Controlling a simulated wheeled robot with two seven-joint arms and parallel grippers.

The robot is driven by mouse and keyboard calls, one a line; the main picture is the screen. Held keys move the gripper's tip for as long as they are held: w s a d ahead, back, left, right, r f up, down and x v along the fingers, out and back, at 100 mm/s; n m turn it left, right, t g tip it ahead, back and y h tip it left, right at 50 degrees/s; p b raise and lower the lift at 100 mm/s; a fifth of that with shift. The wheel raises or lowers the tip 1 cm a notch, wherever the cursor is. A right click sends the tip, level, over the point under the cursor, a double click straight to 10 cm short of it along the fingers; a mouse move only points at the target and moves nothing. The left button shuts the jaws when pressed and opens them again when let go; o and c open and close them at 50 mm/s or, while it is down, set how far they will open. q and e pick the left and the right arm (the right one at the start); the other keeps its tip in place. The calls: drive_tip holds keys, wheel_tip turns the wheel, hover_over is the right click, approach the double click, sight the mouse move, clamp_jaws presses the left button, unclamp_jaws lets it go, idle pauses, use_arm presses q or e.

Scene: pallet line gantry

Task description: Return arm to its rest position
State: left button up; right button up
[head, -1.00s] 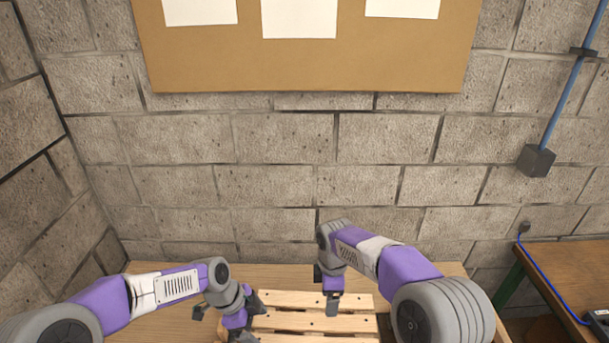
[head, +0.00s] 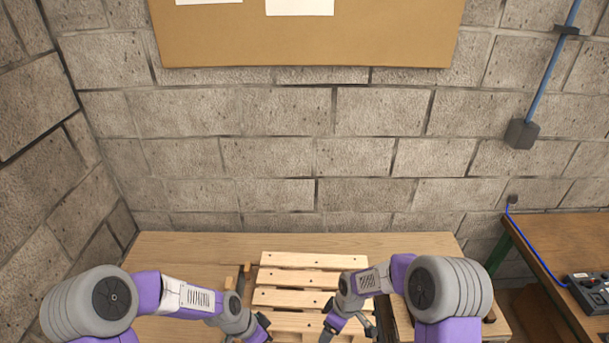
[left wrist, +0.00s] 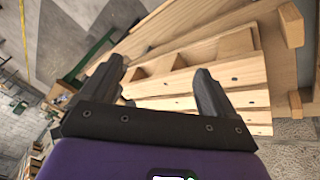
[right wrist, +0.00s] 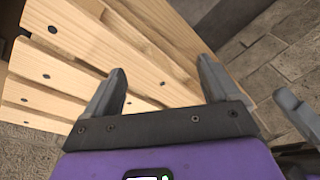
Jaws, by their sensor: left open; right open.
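My left gripper (left wrist: 155,88) is open and empty, with the slatted wooden pallet (left wrist: 190,103) beyond its fingers in the left wrist view. My right gripper (right wrist: 158,92) is open and empty, with the pallet slats (right wrist: 95,75) beyond its fingers in the right wrist view. In the head view both arms bend in over the near part of the pallet (head: 312,261), which lies on a wooden table. My left gripper is low at the pallet's left side. My right gripper is over its right side. The near end of the pallet is partly hidden.
The bare wooden tabletop (head: 180,246) shows left of the pallet. A stone block wall (head: 270,150) with a cork board (head: 390,35) stands behind.

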use_arm(q)
drive_tip(key=s+f+n+y, duration=0.1)
drive_tip(key=s+f+n, duration=1.2)
use_arm(e)
drive_tip(key=s+d+f+m+y, duration=0.1)
drive_tip(key=s+f+m, duration=0.4)
drive_tip(key=s+m, duration=0.3)
drive_tip(key=s+d+f+m+y, duration=0.1)
drive_tip(key=s+f+m, duration=0.5)
drive_tip(key=s, duration=0.4)
use_arm(q)
wheel_tip(320, 180, down, 15)
drive_tip(key=b, duration=1.5)
drive_tip(key=shift+w+r+m, duration=0.2)
drive_tip(key=shift+w+m, duration=0.1)
drive_tip(key=shift+w, duration=0.05)
use_arm(e)
wheel_tip(320, 180, down, 14)
drive_tip(key=t, duration=0.1)
drive_tip(key=shift+w+a+f+n, duration=0.25)
drive_tip(key=shift+w+n, duration=0.05)
drive_tip(key=shift+n, duration=0.1)
